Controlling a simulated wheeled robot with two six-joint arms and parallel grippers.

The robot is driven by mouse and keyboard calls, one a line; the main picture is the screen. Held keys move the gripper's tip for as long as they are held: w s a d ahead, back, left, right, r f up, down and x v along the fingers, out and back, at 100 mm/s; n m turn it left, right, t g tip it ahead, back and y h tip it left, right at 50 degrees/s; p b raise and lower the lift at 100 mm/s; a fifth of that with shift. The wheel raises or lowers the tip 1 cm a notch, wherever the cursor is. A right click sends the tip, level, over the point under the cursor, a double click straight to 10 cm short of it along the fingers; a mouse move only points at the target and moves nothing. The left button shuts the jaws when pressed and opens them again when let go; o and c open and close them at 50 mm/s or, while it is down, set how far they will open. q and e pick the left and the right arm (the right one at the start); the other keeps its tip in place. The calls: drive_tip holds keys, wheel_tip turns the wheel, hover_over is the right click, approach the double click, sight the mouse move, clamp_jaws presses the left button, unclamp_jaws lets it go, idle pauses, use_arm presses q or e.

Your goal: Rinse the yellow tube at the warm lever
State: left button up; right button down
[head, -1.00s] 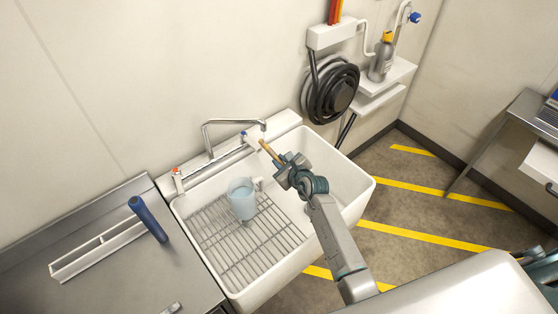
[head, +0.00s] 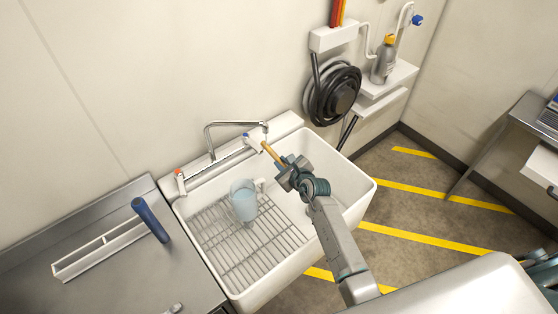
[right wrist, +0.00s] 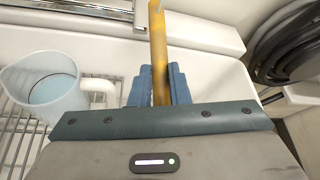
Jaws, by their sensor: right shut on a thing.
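My right gripper (head: 283,172) is shut on the yellow tube (head: 271,153). It holds the tube tilted over the back right of the white sink (head: 355,197), with the tube's free end just below the tap's spout (head: 236,123). In the right wrist view the yellow tube (right wrist: 159,60) stands up between the blue fingers (right wrist: 159,88). A lever with a red mark (head: 179,180) is at the left end of the tap bar, and one with a blue mark (head: 248,138) is near the spout. I cannot tell whether water runs. My left gripper is not in view.
A translucent jug (head: 243,200) stands on the wire rack (head: 230,251) in the sink, left of my right gripper. On the steel counter (head: 130,285) are a white tray (head: 95,252) and a blue-handled thing (head: 150,219). A coiled black hose (head: 337,95) hangs behind.

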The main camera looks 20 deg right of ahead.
idle(0.3)
drive_tip(key=shift+s+d, duration=0.2)
drive_tip(key=shift+d, duration=0.35)
drive_tip(key=shift+s, duration=0.15)
drive_tip(key=s+a+p, duration=0.2)
drive_tip(key=s+p, duration=0.1)
drive_tip(key=s, duration=0.4)
drive_tip(key=shift+s+a+p, duration=0.15)
drive_tip(key=shift+a+p, duration=0.2)
drive_tip(key=shift+a, duration=0.05)
idle(1.1)
drive_tip(key=s+a+r, duration=0.1)
drive_tip(key=s+r, duration=0.3)
drive_tip(key=shift+s+a+p, duration=0.3)
drive_tip(key=shift+s+a, duration=0.05)
